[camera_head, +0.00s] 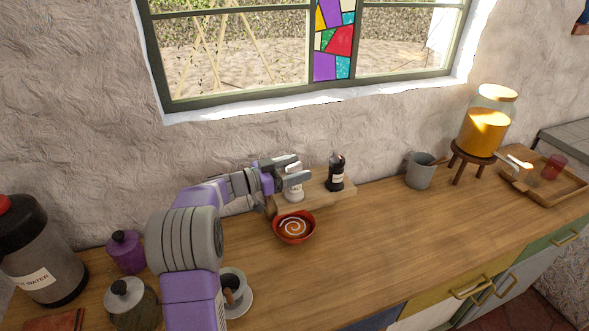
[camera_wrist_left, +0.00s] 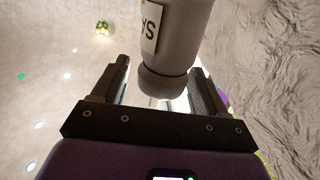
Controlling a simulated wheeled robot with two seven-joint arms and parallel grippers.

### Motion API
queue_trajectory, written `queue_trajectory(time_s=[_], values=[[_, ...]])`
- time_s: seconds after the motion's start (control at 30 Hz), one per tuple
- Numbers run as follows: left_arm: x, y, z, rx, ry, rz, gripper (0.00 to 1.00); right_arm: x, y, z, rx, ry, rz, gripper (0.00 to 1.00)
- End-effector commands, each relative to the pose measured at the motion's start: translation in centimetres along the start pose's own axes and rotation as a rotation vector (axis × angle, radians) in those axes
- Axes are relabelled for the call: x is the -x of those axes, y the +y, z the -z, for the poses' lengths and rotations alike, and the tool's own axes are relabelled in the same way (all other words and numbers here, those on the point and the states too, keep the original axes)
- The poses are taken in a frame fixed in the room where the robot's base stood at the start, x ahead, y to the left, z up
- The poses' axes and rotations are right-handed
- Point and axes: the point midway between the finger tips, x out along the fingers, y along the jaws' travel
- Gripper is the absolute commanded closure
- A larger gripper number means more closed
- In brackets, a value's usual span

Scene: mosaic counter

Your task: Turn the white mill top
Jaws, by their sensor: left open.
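The white mill (camera_head: 293,195) stands on a small wooden board against the back wall, partly hidden by my left gripper (camera_head: 293,173). In the left wrist view the mill (camera_wrist_left: 172,50) comes down from the top edge with part of a label showing. Its rounded end lies between the two dark fingers of my left gripper (camera_wrist_left: 157,85). The gripper is open, with a gap visible beside the mill on the left; contact on the right is unclear. My right gripper is not in view.
A black mill (camera_head: 336,175) stands on the same board (camera_head: 316,196), right of the white one. A red bowl (camera_head: 294,227) is just in front. A grey mug (camera_head: 420,171) stands farther right. The counter's middle (camera_head: 400,230) is clear.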

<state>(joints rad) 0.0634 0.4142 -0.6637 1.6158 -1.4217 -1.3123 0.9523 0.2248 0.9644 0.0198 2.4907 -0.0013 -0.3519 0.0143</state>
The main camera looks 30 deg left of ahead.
Motion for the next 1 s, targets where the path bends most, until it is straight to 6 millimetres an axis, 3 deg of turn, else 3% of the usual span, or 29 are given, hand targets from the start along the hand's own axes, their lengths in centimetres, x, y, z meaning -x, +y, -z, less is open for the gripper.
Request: queue_trajectory(time_s=[0.17,0.5,1.0], values=[[1.6,-0.1,0.1,0.000,0.000,0.004,0.27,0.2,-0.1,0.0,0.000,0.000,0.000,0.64],[6.8,0.0,0.0,0.001,-0.001,0.001,0.27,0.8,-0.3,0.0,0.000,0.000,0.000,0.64],[7.5,0.0,0.4,0.000,0.000,-0.001,0.27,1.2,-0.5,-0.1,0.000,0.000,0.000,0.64]])
